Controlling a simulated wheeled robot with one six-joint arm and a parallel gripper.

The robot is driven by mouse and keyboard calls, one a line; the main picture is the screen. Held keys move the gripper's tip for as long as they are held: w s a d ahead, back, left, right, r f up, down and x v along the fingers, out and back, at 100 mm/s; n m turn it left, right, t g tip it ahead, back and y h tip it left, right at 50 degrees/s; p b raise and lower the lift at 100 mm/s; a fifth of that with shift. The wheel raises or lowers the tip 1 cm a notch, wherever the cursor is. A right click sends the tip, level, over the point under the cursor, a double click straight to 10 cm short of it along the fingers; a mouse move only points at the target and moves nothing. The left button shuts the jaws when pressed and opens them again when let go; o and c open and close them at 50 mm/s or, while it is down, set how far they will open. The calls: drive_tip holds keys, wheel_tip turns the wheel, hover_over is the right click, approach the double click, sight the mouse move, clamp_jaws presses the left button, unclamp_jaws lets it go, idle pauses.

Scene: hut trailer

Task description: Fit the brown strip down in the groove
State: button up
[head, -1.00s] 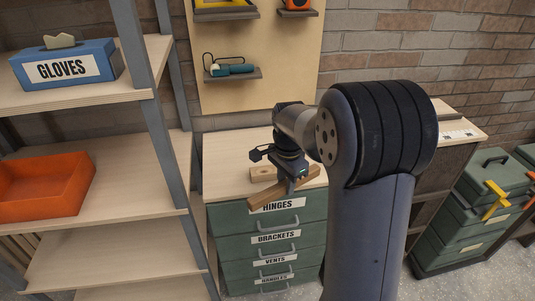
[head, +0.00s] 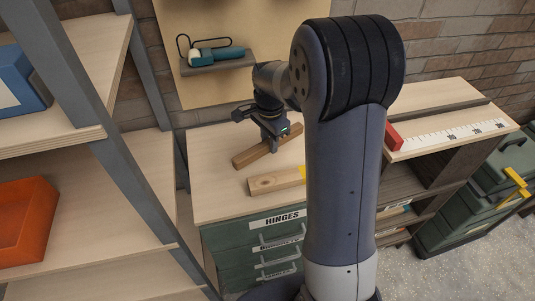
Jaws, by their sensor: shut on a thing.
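The brown strip (head: 247,156) is a straight wooden bar over the worktop of the green drawer unit in the head view. It slants up to the right. My gripper (head: 271,147) is shut on it near its middle, pointing down. I cannot tell whether the strip touches the worktop. A long dark line that looks like a groove (head: 455,109) runs along the right-hand bench top, well to the right of the strip. My arm hides its left part, and its depth cannot be told.
A lighter wooden block (head: 270,184) with a yellow part lies in front of the strip. A white ruler (head: 450,134) and a red block (head: 394,138) are on the right bench (head: 430,97). A shelf post (head: 85,105) stands at left. The worktop's left side (head: 212,180) is clear.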

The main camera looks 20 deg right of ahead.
sight(269, 165)
drive_tip(key=shift+f+p, duration=0.3)
drive_tip(key=shift+f, duration=3.2)
drive_tip(key=shift+f, duration=0.1)
drive_tip(key=shift+f, duration=0.15)
drive_tip(key=o, duration=1)
